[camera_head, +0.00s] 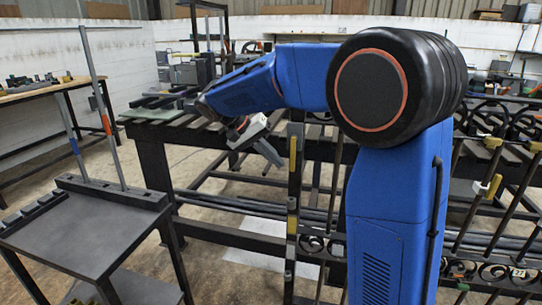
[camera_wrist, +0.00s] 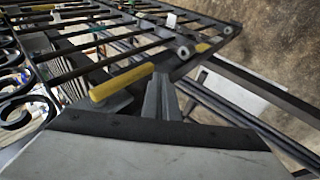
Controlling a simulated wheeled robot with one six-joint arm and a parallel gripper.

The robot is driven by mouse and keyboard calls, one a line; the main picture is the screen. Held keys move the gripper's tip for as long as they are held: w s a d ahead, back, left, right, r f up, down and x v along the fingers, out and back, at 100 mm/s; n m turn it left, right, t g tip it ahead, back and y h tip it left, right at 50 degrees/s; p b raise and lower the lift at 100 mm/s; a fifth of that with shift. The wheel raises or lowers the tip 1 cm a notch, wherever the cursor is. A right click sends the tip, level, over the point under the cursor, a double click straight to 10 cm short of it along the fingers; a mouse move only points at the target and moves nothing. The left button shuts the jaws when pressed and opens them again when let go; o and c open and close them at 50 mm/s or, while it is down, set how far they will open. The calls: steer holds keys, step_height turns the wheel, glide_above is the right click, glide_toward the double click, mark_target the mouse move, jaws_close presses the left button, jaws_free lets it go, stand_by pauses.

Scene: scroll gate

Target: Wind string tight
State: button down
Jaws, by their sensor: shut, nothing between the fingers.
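My blue arm reaches to the left in the head view. My gripper (camera_head: 274,157) hangs at its end beside the front edge of the dark slatted workbench, pointing down and to the right. In the wrist view my gripper (camera_wrist: 162,98) shows as two grey fingers held together, with nothing between them. A yellow bar-like piece (camera_wrist: 122,82) lies close to the left of the fingers. A dark scroll gate (camera_wrist: 22,85) with curled ironwork is at the left of that view. I cannot make out any string in either view.
The slatted workbench (camera_head: 196,133) stands behind my arm. A clamp bar (camera_head: 293,170) with yellow parts rises at its front. More clamps (camera_head: 487,190) and scrollwork (camera_head: 465,268) are at the right. A dark metal stand (camera_head: 85,238) with upright rods is at the left. Bare floor lies between.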

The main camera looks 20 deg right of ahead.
steer(key=shift+s+d+f, duration=0.25)
steer(key=shift+d+f, duration=0.1)
stand_by(0.7)
